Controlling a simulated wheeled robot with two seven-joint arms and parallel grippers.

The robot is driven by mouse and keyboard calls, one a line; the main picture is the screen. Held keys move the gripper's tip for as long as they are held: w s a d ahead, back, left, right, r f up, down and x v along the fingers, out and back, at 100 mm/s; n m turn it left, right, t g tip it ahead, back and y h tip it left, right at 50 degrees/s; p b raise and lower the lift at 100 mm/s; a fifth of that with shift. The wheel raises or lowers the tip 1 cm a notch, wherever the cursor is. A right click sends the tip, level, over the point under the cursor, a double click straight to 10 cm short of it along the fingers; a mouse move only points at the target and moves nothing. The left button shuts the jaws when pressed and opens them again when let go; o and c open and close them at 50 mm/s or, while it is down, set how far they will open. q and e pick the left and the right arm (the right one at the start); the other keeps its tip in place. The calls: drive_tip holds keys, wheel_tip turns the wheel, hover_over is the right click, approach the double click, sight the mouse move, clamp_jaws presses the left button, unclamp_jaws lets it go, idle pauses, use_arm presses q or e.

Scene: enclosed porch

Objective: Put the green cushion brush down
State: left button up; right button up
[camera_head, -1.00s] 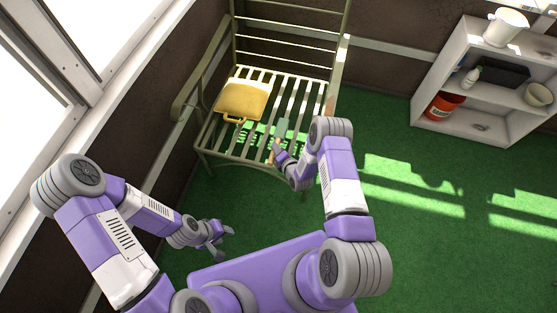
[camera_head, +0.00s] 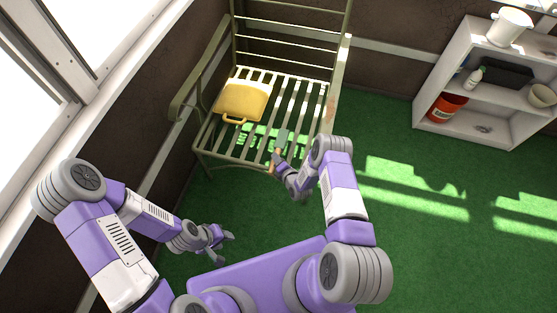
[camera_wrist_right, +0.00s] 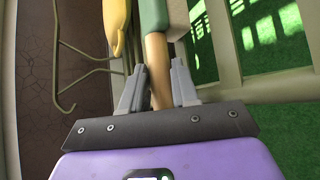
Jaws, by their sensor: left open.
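The green cushion brush (camera_head: 282,137) has a green head and a wooden handle. In the right wrist view its handle (camera_wrist_right: 157,65) runs between the fingers of my right gripper (camera_wrist_right: 157,85), which is shut on it. In the head view my right gripper (camera_head: 275,166) is at the front edge of the slatted bench (camera_head: 228,157), and the brush head shows over the seat slats. I cannot tell whether the brush touches the slats. My left gripper (camera_head: 228,240) is open and empty, low over the floor left of my base.
A yellow cushion (camera_head: 242,101) with a handle lies on the bench's left side, close to the brush. The bench seat behind and right of the brush is bare. A white shelf (camera_head: 455,70) with several items stands at the right. The green floor between is clear.

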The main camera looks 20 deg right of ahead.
drive_tip(key=o, duration=0.4)
drive_tip(key=shift+c, duration=0.2)
drive_tip(key=p+v, duration=0.5)
drive_tip(key=v, duration=0.6)
drive_tip(key=s+a+r+m+g+y, duration=0.1)
drive_tip(key=s+a+r+m+g, duration=0.2)
drive_tip(key=s+m, duration=0.3)
drive_tip(key=s+a+r+m+g, duration=0.4)
drive_tip(key=s+m+g, duration=0.1)
drive_tip(key=m, duration=0.7)
drive_tip(key=s+a+r+m+g+y, duration=0.1)
drive_tip(key=s+a+r+m+g, duration=0.3)
drive_tip(key=s+m, duration=0.3)
drive_tip(key=shift+s+r+m+g+y, duration=0.2)
drive_tip(key=shift+r+m+g+y, duration=0.25)
drive_tip(key=shift+m, duration=0.55)
wheel_tip(320, 180, up, 4)
drive_tip(key=p, duration=0.4)
drive_tip(key=shift+r, duration=0.25)
